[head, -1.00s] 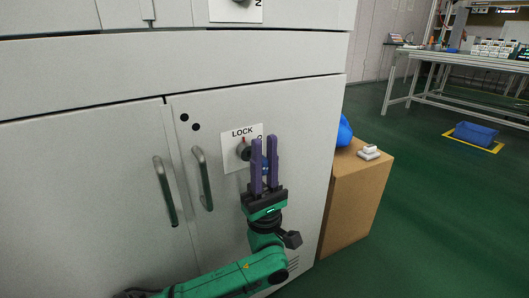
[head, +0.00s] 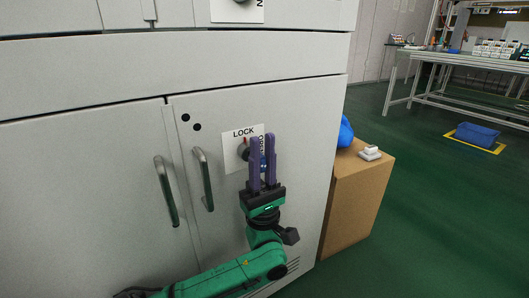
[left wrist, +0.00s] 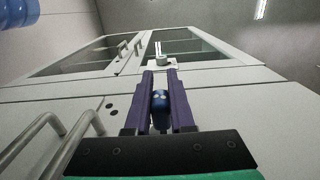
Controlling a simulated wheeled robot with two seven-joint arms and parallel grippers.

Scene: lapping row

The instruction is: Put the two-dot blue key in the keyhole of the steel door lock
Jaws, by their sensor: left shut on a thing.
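The steel door (head: 285,190) of a grey cabinet carries a white plate marked LOCK (head: 232,164) with a dark round lock (head: 242,151) and a red mark above it. Two black dots (head: 191,122) are on the door's upper left. My left gripper (head: 262,137) stands in front of the plate's right side, fingers pointing up in the picture. It is shut on the blue key (head: 263,163), which shows between the fingers. The keyhole is partly hidden; contact with the key cannot be told.
Two bar handles (head: 204,180) stick out left of the lock. A cardboard box (head: 352,205) stands right of the cabinet, with a blue object (head: 345,132) and small white items (head: 369,153) on it.

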